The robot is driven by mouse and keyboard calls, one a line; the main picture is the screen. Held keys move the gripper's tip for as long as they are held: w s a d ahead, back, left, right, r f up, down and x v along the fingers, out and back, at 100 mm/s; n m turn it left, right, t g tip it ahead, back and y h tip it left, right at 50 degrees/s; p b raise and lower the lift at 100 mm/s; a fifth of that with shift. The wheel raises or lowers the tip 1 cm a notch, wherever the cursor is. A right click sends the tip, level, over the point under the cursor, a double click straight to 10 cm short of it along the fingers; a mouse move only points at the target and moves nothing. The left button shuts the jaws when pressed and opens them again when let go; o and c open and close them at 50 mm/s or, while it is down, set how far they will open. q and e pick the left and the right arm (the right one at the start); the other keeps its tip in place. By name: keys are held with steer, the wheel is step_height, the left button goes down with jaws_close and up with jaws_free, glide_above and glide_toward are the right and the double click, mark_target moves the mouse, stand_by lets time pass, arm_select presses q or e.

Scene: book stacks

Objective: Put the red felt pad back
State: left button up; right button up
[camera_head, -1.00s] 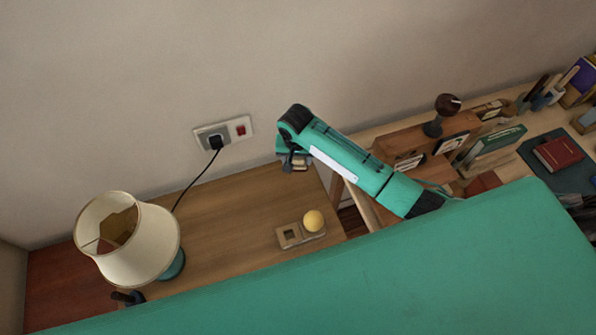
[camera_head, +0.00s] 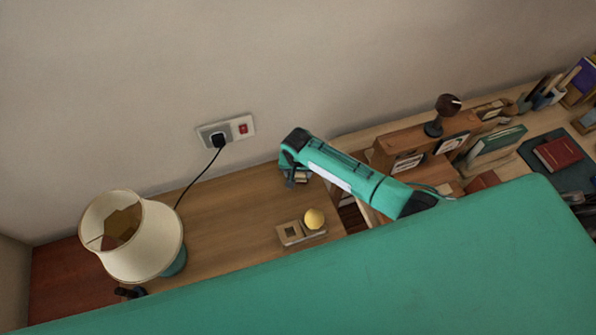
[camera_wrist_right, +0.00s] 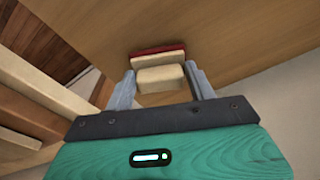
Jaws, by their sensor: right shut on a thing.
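My right gripper (camera_wrist_right: 160,82) is shut on a cream block (camera_wrist_right: 161,79) in the right wrist view, with one grey finger on each side. A wider cream layer and a thin red layer, seemingly the red felt pad (camera_wrist_right: 158,52), show just beyond the block, over the wooden desk top. I cannot tell whether they touch the desk. In the head view the right gripper (camera_head: 296,178) points down over the desk's right part, behind the small tray with the yellow ball. What it holds is mostly hidden there. My left gripper is not in view.
A small tray (camera_head: 290,234) with a square recess and a yellow ball (camera_head: 314,218) sit on the desk (camera_head: 235,215). A cream lamp (camera_head: 150,250) stands at left. A plugged cord runs from the wall socket (camera_head: 226,132). Books and wooden holders (camera_head: 425,140) crowd the right.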

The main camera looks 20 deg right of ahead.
mark_target(298, 179)
steer(key=shift+f, duration=0.15)
steer(key=o, duration=1)
steer(key=shift+c, duration=0.2)
step_height(298, 179, up, 12)
steer(key=s+b, duration=0.1)
steer(key=shift+s+a, duration=0.15)
steer(key=shift+a, duration=0.1)
